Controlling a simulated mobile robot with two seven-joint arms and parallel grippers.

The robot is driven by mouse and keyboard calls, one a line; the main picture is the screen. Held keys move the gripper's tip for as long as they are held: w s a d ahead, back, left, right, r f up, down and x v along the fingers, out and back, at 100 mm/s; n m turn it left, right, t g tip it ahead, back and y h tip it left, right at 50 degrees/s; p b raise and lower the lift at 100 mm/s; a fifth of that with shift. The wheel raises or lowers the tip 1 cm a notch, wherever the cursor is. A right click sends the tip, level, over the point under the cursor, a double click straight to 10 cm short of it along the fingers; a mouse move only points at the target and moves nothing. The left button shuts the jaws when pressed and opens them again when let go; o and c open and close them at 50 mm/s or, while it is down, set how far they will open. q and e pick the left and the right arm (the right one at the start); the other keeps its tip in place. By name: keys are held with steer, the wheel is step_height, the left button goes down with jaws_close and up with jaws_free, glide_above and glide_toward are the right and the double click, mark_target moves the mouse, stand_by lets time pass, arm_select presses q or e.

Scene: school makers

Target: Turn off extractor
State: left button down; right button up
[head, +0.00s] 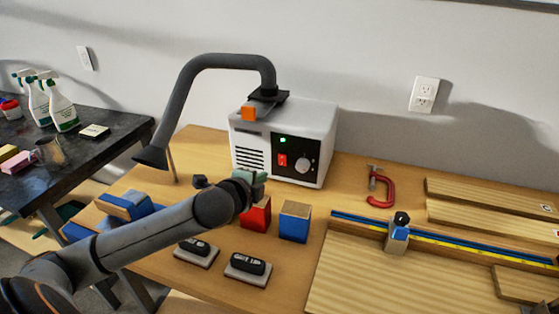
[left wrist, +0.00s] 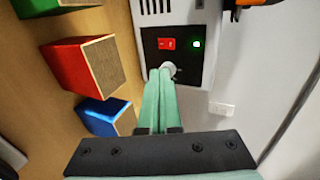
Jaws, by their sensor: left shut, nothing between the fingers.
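The extractor (head: 318,125) is a white box with a grey bent hose (head: 190,75) on the wooden table. Its black front panel carries a lit green light (head: 283,140), a red rocker switch (head: 282,160) and a pale round knob (head: 302,166). My left gripper (head: 262,177) is low in front of the box. In the left wrist view its green fingers (left wrist: 159,72) are shut and empty, with the tips overlapping the knob (left wrist: 169,67); I cannot tell whether they touch. The red switch (left wrist: 166,43) and the lit green light (left wrist: 196,43) show beyond the tips. My right gripper is out of view.
A red block (head: 257,218) and a blue block (head: 295,222) stand below my gripper. Two dark-topped erasers (head: 247,267) lie nearer. A red clamp (head: 381,190) and a cutting guide (head: 397,233) are at right. An orange object (head: 248,114) is at the box's top edge.

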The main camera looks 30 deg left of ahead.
arm_select(q)
steer(key=b, duration=0.1)
glide_toward(283, 158)
step_height(283, 158, down, 3)
steer(key=w, duration=0.2)
steer(key=w+a, duration=0.1)
steer(key=w, duration=0.1)
steer(key=shift+w+a, duration=0.15)
steer(key=shift+w, duration=0.65)
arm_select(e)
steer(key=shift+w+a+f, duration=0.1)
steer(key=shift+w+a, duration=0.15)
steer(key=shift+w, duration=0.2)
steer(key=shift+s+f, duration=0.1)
arm_select(q)
steer(key=shift+r, duration=0.1)
